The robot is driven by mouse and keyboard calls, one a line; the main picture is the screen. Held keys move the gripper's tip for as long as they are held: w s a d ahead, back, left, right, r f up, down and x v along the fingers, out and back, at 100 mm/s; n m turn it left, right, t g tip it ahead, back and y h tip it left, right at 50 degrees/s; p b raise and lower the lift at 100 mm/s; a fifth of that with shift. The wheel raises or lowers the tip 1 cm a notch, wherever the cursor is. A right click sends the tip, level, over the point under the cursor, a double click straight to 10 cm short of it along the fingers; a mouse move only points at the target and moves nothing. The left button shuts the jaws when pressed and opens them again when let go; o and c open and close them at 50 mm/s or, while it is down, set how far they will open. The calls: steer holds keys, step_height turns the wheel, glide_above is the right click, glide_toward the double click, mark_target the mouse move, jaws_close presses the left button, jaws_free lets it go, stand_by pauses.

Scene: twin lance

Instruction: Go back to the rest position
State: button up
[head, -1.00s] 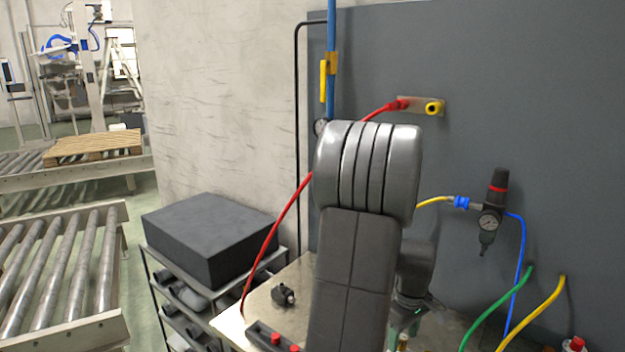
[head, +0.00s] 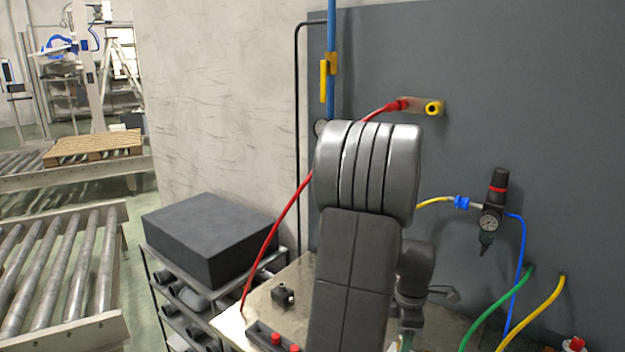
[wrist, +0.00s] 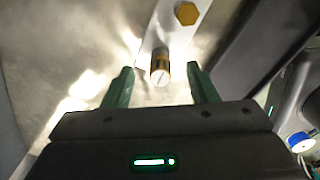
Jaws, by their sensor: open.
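My gripper (wrist: 160,80) is open in the wrist view, its two green fingers spread apart with nothing held between them. Beyond the fingertips, a short brass-banded cylinder (wrist: 160,68) sits on a pale metal plate (wrist: 172,28) and appears in the gap. A gold hexagonal piece (wrist: 187,13) is on the same plate, higher up. Whether the fingers touch the cylinder is hard to tell, but a gap shows on both sides. In the head view my arm's large grey links hide much of the bench, and the fingers are not clearly seen.
The bench (head: 257,300) carries a small black fitting (head: 283,295) and a block with red buttons (head: 275,338). A dark box (head: 210,240) tops a rack at left.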

steer(key=n, duration=0.7)
steer(key=shift+n, duration=0.4)
steer(key=shift+m, duration=2.3)
steer(key=shift+r, duration=0.1)
